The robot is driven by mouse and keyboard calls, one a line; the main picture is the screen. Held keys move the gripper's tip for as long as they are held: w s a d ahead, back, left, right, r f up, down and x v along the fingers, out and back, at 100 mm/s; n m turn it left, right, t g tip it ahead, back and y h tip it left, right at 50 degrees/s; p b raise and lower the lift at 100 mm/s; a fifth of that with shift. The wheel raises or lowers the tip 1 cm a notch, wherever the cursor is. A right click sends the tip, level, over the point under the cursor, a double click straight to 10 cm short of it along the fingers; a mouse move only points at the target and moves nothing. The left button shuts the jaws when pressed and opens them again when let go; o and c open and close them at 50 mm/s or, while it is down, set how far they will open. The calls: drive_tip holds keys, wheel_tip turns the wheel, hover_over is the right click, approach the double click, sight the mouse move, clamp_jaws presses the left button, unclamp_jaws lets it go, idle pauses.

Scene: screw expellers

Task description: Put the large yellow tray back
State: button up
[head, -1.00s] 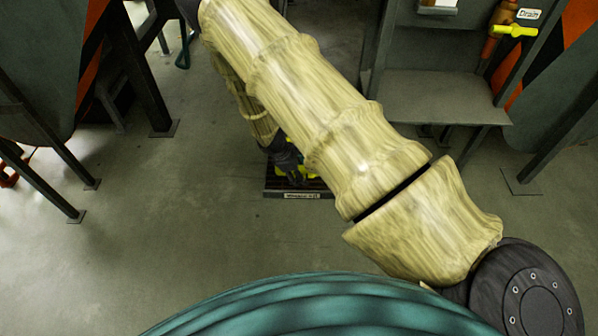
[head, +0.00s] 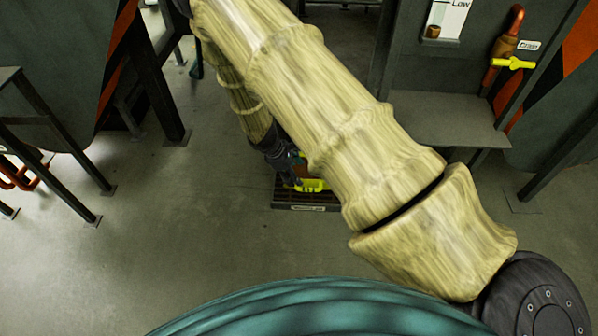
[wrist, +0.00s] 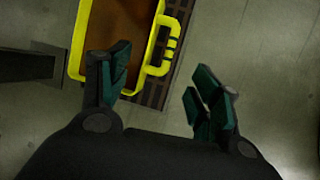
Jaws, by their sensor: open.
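The large yellow tray (wrist: 74,58) shows in the wrist view at the top, with a yellow rim, a brown inside and a handle loop (wrist: 169,46) on its right side. In the head view only a small part of the yellow tray (head: 312,186) shows; my arm hides the rest. It is on a dark slatted platform (head: 318,200) on the floor. My gripper (wrist: 160,90) is open, with its fingers apart and nothing between them. In the wrist view the left finger overlaps the tray's near end and the right finger is over bare floor.
A dark shelf (head: 450,119) stands at the right, with a yellow-handled valve (head: 512,63) above it. Dark machine legs (head: 150,75) stand at the left.

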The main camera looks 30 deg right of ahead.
drive_tip(key=s+a+f+m+y, duration=0.2)
drive_tip(key=s+f, duration=0.1)
drive_tip(key=s, duration=0.4)
drive_tip(key=s+a+f+m+y, duration=0.1)
drive_tip(key=s+a+f+m, duration=0.15)
drive_tip(key=s, duration=0.45)
drive_tip(key=s+a+f+m+y, duration=0.2)
drive_tip(key=s+f, duration=0.1)
drive_tip(key=s, duration=0.4)
drive_tip(key=s+a+r+m, duration=0.2)
drive_tip(key=s+m, duration=0.3)
drive_tip(key=s, duration=1)
drive_tip(key=shift+s+a+r+t, duration=0.2)
drive_tip(key=shift+a+t, duration=0.1)
wheel_tip(320, 180, up, 42)
drive_tip(key=p, duration=4.1)
drive_tip(key=shift+f, duration=0.25)
